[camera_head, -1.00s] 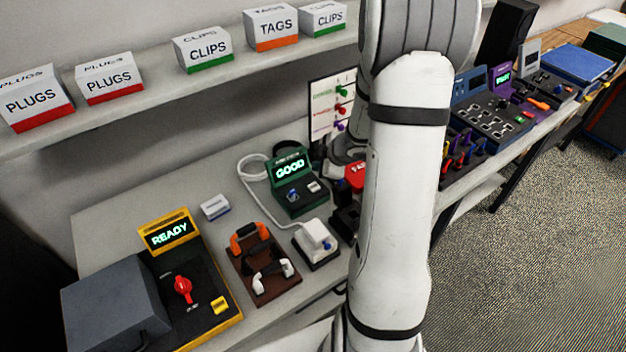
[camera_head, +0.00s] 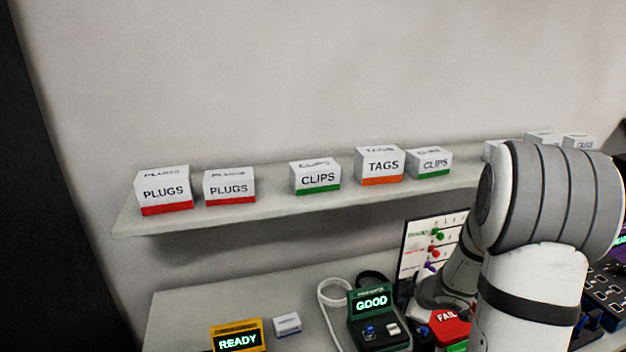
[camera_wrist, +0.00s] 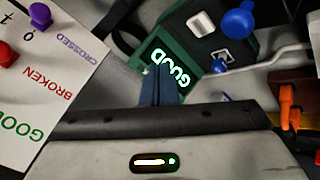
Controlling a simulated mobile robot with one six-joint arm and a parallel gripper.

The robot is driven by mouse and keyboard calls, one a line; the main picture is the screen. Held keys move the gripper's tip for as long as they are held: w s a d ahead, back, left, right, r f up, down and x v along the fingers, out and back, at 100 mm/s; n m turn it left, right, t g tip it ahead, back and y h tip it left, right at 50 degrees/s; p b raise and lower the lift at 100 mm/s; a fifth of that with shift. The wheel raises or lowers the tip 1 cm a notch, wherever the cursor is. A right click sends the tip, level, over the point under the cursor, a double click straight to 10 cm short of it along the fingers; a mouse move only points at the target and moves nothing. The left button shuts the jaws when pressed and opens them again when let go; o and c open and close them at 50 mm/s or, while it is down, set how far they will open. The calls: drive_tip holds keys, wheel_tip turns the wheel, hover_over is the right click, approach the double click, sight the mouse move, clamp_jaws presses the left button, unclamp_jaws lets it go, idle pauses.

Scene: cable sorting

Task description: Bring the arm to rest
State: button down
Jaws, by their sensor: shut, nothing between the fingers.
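My arm (camera_head: 530,275) stands at the right of the head view, its elbow raised in front of the shelf. In the head view its gripper is hidden behind the arm. In the wrist view my gripper (camera_wrist: 161,75) is shut and empty, its two dark fingers together. The fingertips show in front of the green tester (camera_wrist: 180,60), whose screen reads GOOD. The tester also shows in the head view (camera_head: 376,305). Whether the fingers touch it cannot be told.
A shelf (camera_head: 280,205) with labelled boxes runs along the wall. The peg board (camera_wrist: 45,85) with coloured pegs is near my gripper. A red FAIL unit (camera_head: 447,322) stands beside my arm. A yellow READY unit (camera_head: 238,338) and a small white box (camera_head: 287,323) are further left.

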drive_tip(key=s+r+m+h, duration=0.3)
drive_tip(key=r+m, duration=0.1)
drive_tip(key=r, duration=0.3)
drive_tip(key=s+r+m+h, duration=0.2)
drive_tip(key=s+r+m, duration=0.2)
drive_tip(key=r, duration=0.2)
drive_tip(key=s+a+r+m+g+y, duration=0.1)
drive_tip(key=s+a+m+g, duration=0.1)
drive_tip(key=s+a, duration=0.4)
drive_tip(key=s+a+r+m+g+y+b, duration=0.1)
drive_tip(key=s+a+m+g+y, duration=0.1)
drive_tip(key=s+a, duration=0.4)
drive_tip(key=s, duration=0.4)
drive_tip(key=shift+s+a+r+m, duration=0.15)
drive_tip(key=shift+a+r+m, duration=0.1)
drive_tip(key=shift+a+m, duration=0.1)
drive_tip(key=shift+d, duration=0.15)
drive_tip(key=shift+d, duration=0.1)
